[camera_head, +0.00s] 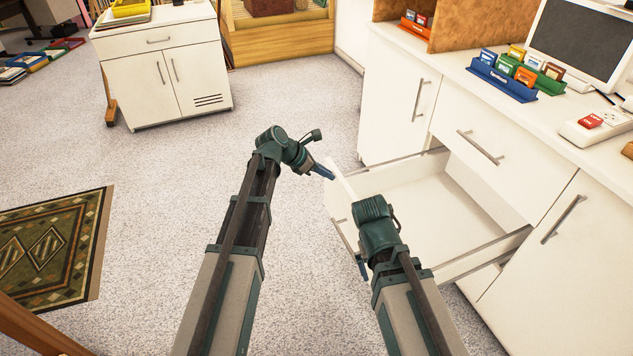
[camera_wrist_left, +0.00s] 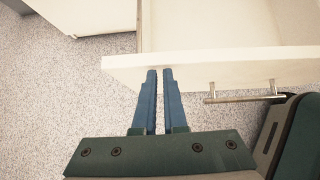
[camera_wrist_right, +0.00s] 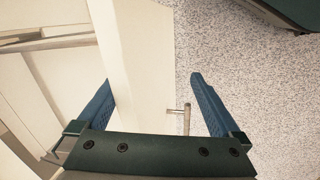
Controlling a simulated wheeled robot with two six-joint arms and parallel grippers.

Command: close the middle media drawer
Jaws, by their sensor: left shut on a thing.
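The middle media drawer (camera_head: 440,212) is white and stands pulled out from the white cabinet. Its inside looks empty. My left gripper (camera_head: 325,172) is at the far end of the drawer front (camera_head: 340,188). In the left wrist view its blue fingers (camera_wrist_left: 160,72) are close together, with tips at the edge of the drawer front (camera_wrist_left: 235,68). The bar handle (camera_wrist_left: 245,98) is to their right. My right gripper (camera_wrist_right: 151,80) is open around the drawer front (camera_wrist_right: 145,60), one finger on each side, with the handle (camera_wrist_right: 187,118) between them. In the head view my right arm hides part of the drawer front.
Above the open drawer is a shut drawer with a bar handle (camera_head: 480,148). Cabinet doors (camera_head: 398,95) flank it. The countertop holds cartridge racks (camera_head: 502,78) and a monitor (camera_head: 580,42). A white cabinet (camera_head: 165,68) stands at the back left. The speckled floor is clear left of the drawer.

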